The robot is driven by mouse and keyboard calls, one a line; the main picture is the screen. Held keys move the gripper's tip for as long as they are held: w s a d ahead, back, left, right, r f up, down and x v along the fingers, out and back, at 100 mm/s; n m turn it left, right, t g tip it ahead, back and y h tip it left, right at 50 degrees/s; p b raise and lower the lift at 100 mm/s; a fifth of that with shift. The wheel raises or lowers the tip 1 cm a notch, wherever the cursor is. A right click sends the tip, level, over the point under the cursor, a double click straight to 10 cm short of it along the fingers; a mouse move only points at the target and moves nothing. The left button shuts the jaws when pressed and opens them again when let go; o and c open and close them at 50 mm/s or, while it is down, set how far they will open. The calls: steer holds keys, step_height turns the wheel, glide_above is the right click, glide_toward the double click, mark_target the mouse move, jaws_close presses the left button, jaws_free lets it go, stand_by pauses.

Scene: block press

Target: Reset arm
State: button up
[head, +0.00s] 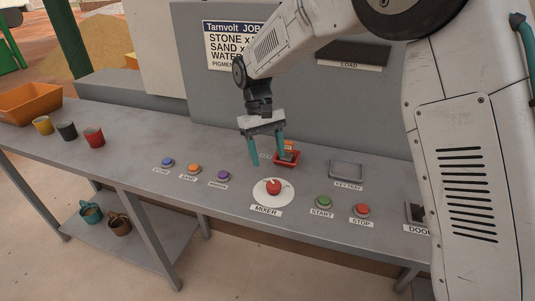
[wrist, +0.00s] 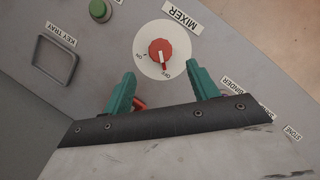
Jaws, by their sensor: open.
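My gripper (head: 268,149) has teal fingers and is open and empty. It hangs over the grey bench panel, behind the red mixer knob (head: 273,187). The wrist view shows its two fingers (wrist: 157,84) apart, with the mixer knob (wrist: 161,51) on its white dial ahead of them. The knob's white mark points at or close to OFF. A small red tray or holder (head: 287,158) stands by the right finger in the head view, partly hidden by it.
Stone, sand and binder buttons (head: 194,169) lie left of the mixer. A green start button (head: 324,202), a red stop button (head: 361,211) and the key tray (head: 347,170) lie right. Several cups (head: 67,131) and an orange bin (head: 30,102) stand at the bench's left end.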

mark_target(275, 183)
steer(key=s+d, duration=0.1)
steer(key=s+d+f, duration=0.1)
steer(key=s, duration=0.1)
steer(key=s+d+r+m+t, duration=0.1)
steer(key=s+d+r, duration=0.3)
steer(key=s+d, duration=0.3)
steer(key=s+d+r+m+t+y, duration=0.1)
steer(key=s+d+r, duration=0.3)
steer(key=s+d, duration=0.4)
steer(key=s+d+r+m+t+y, duration=0.1)
steer(key=s+d+r+m+t, duration=0.2)
steer(key=s, duration=0.9)
steer(key=d+r, duration=0.2)
steer(key=d, duration=0.2)
steer(key=shift+s+d, duration=0.15)
steer(key=shift+s, duration=0.2)
